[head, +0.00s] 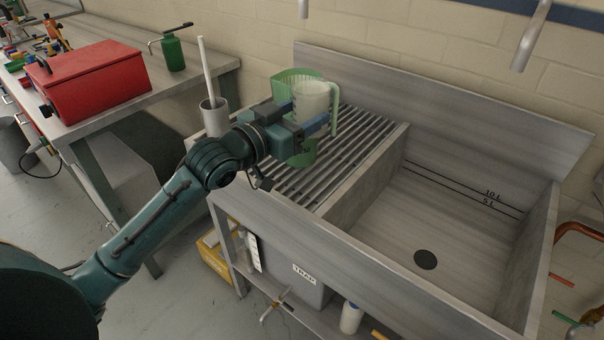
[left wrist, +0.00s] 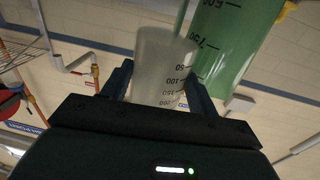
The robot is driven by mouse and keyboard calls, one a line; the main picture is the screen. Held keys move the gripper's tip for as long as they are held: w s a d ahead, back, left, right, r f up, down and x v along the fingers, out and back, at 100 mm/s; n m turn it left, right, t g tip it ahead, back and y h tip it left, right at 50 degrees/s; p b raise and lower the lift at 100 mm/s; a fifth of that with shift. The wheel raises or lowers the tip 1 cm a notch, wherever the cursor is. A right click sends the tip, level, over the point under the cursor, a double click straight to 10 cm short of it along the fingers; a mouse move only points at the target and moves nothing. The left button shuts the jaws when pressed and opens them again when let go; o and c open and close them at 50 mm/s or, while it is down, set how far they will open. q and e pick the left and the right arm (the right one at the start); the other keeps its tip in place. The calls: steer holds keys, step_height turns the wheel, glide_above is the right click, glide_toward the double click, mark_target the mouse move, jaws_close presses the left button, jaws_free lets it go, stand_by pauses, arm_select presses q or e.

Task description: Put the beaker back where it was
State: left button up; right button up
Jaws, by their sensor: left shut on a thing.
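A small whitish, translucent beaker with volume marks (head: 311,96) is between the fingers of my left gripper (head: 298,118), which is shut on it. In the left wrist view the beaker (left wrist: 160,65) sits between the two fingers with its printed scale showing. A larger green measuring jug (head: 285,82) is close behind the beaker over the slatted drainboard (head: 355,150). The jug also shows in the left wrist view (left wrist: 232,35). Whether jug and beaker touch, and the beaker's exact height above the slats, I cannot tell. My right gripper is out of view.
A steel sink basin (head: 440,215) lies right of the drainboard, empty, with a raised back wall. A grey cup with a white rod (head: 213,110) stands left of my gripper. A red toolbox (head: 90,82) and a green bottle (head: 173,52) stand on the left bench.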

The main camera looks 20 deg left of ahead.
arm_select(q)
step_height(320, 180, down, 10)
steer(key=shift+r+b, duration=0.1)
steer(key=shift+b, duration=0.3)
steer(key=shift+f, duration=2.05)
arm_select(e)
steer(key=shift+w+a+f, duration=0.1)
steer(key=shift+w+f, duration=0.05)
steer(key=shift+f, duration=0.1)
arm_select(q)
steer(key=shift+f, duration=0.1)
steer(key=o, duration=1.1)
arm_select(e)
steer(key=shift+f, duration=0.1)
